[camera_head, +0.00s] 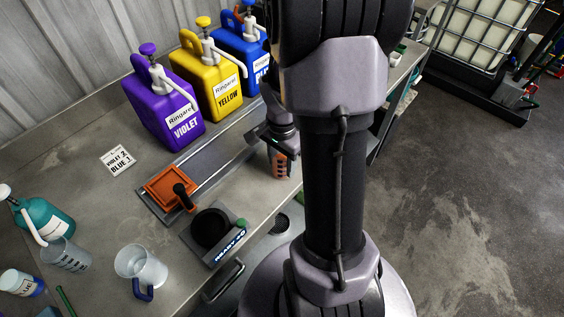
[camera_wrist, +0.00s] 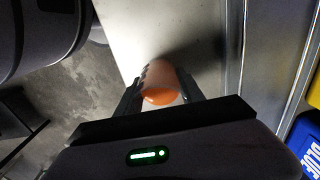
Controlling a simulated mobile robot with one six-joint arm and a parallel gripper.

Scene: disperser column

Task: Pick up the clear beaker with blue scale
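A clear beaker (camera_head: 68,256) with dark scale marks stands at the lower left of the counter in the head view. Right of it stands a clear jug (camera_head: 140,266) with a blue handle. I cannot tell the scale colours surely. My gripper (camera_head: 279,148) is far to their right, at an orange cup-like object (camera_head: 280,164) with dark marks near the counter's front edge. In the wrist view, my fingers (camera_wrist: 160,78) stand on either side of this orange object (camera_wrist: 161,94). Whether they press on it is unclear.
Violet (camera_head: 165,105), yellow (camera_head: 208,82) and blue (camera_head: 240,50) canisters stand along the wall. An orange tray (camera_head: 168,187) and a black round device (camera_head: 211,229) lie between my gripper and the clear vessels. A teal bottle (camera_head: 45,222) stands behind the beaker. A label card (camera_head: 118,160) lies on bare counter.

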